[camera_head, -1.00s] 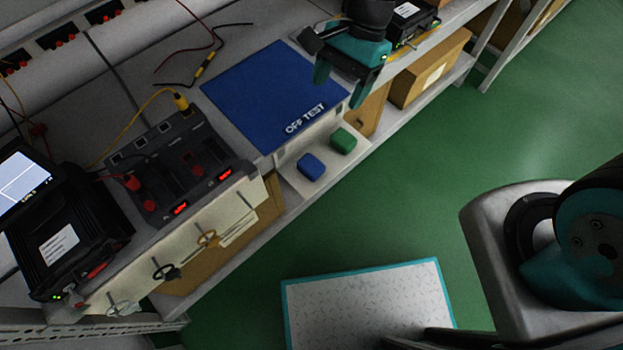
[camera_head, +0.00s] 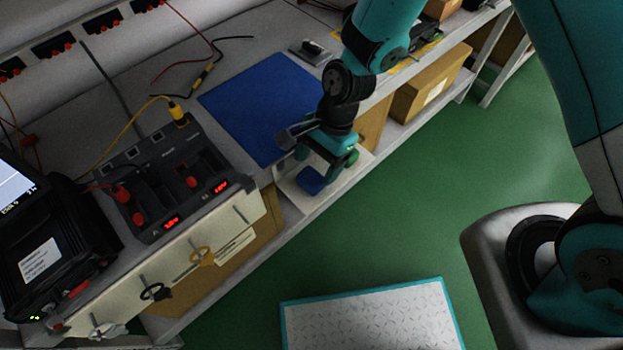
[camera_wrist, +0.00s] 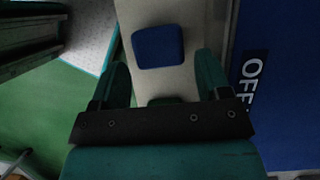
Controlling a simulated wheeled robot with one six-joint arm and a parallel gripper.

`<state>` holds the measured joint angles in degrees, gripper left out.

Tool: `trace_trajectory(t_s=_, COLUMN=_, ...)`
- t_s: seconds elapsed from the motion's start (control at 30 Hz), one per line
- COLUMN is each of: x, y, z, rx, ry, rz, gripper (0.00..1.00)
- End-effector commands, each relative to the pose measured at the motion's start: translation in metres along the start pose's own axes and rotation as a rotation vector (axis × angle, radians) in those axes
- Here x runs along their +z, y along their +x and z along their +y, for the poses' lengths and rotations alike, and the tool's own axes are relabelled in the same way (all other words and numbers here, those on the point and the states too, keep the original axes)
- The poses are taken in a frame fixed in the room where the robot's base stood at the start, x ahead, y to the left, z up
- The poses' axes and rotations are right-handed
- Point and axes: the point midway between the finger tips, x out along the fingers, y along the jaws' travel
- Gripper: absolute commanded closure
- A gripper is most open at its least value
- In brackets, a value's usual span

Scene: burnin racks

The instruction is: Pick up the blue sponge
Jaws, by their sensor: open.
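The blue sponge (camera_head: 311,181) lies on a pale ledge at the front of the bench, below the blue mat. In the wrist view the blue sponge (camera_wrist: 158,47) lies flat ahead of my gripper, beyond and between the lines of its two fingers. My gripper (camera_head: 315,172) is open and empty, pointing down above the ledge close to the sponge. Its two teal fingers also show in the wrist view (camera_wrist: 160,84), spread apart.
A black charger unit with red displays (camera_head: 165,185) stands to the left, with cables. A cardboard box (camera_head: 430,85) sits on the shelf to the right. Green floor (camera_head: 400,215) lies open in front.

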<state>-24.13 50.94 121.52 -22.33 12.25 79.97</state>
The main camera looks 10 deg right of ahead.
Motion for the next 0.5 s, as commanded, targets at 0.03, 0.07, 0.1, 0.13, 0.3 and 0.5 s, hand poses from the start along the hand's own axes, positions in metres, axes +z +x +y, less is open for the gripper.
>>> trace_trajectory(t_s=0.03, x=-0.001, y=0.012, z=0.002, rx=0.004, ry=-0.001, rz=-0.001, gripper=0.30)
trace_trajectory(t_s=0.07, x=-0.001, y=0.016, z=0.002, rx=0.004, ry=0.000, rz=-0.001, gripper=0.30)
trace_trajectory(t_s=0.1, x=-0.001, y=0.022, z=0.002, rx=0.002, ry=-0.001, rz=0.000, gripper=0.30)
trace_trajectory(t_s=0.13, x=-0.001, y=0.025, z=0.002, rx=0.002, ry=-0.001, rz=0.000, gripper=0.30)
trace_trajectory(t_s=0.3, x=0.000, y=0.034, z=0.001, rx=-0.001, ry=-0.001, rz=0.000, gripper=0.30)
trace_trajectory(t_s=0.5, x=0.000, y=0.034, z=0.001, rx=-0.001, ry=0.000, rz=0.000, gripper=0.34)
